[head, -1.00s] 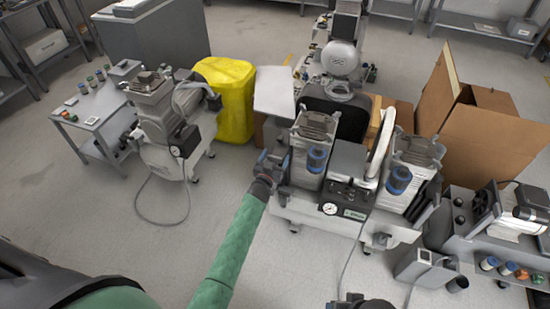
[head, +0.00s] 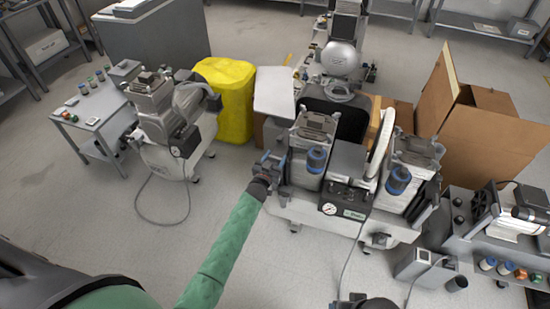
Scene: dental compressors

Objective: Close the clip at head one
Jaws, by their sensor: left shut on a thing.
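The compressor (head: 345,212) with two heads stands ahead on a white tank with a gauge. Its left head (head: 314,128) has grey fins and a blue-banded canister (head: 316,160) at its front. The right head (head: 413,152) has a similar canister (head: 398,180). My left gripper (head: 273,164) is at the left side of the left head, low down, shut on a small part there. That part is mostly hidden by the fingers; I cannot make out the clip or its position. A dark shape at the bottom edge (head: 362,303) seems to be my right gripper, mostly cut off.
Another compressor (head: 166,125) stands at left beside a small table (head: 92,108). A yellow bin (head: 228,95) and cardboard boxes (head: 490,125) stand behind. A grey cart (head: 500,240) is at right, with a small grey box (head: 424,266) on the floor. Floor in front is mostly clear.

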